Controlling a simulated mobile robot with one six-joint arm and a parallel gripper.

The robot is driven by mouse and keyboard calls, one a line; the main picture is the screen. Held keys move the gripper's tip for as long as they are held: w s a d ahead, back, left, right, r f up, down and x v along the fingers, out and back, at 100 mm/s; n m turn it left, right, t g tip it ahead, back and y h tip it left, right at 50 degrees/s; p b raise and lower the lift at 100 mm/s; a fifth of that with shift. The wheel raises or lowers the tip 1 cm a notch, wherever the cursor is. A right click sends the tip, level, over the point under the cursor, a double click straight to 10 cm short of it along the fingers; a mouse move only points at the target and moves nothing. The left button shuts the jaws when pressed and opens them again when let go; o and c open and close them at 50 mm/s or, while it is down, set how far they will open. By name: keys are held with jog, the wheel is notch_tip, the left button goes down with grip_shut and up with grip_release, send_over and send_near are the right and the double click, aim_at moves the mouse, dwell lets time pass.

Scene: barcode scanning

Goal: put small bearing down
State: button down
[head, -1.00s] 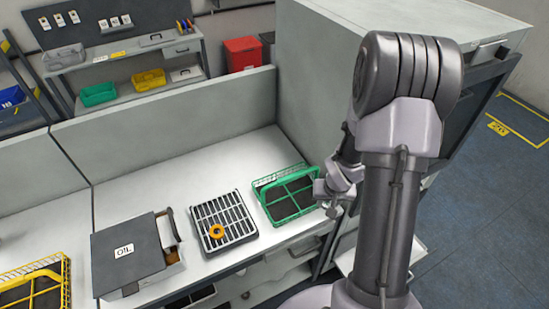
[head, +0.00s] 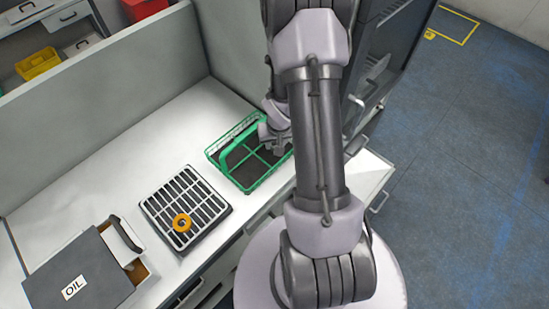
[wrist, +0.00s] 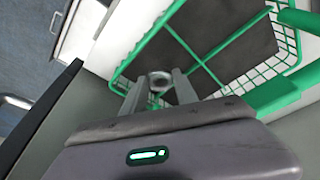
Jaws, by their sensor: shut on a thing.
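The small bearing (wrist: 160,82) is a grey metal ring between the fingertips of my gripper (wrist: 158,92) in the wrist view. My gripper is shut on it and holds it over the near edge of the green basket (wrist: 222,45). In the head view, my gripper (head: 275,138) is at the right side of the green basket (head: 213,158), partly behind my arm. The bearing cannot be made out in the head view. The basket's dark, divided floor looks empty where it shows.
A box marked OIL (head: 80,275) is at the lower left. The white worktop (head: 130,140) behind them is clear. A grey partition (head: 90,105) borders the back.

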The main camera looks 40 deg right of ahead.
notch_tip(320, 180, down, 4)
jog(key=b, duration=0.2)
jog(key=shift+r+b, duration=0.2)
jog(key=shift+b, duration=0.15)
jog(key=shift+r+p, duration=0.3)
jog(key=shift+f, duration=0.2)
jog(key=c, duration=0.9)
grip_release()
jog(key=shift+c, duration=0.2)
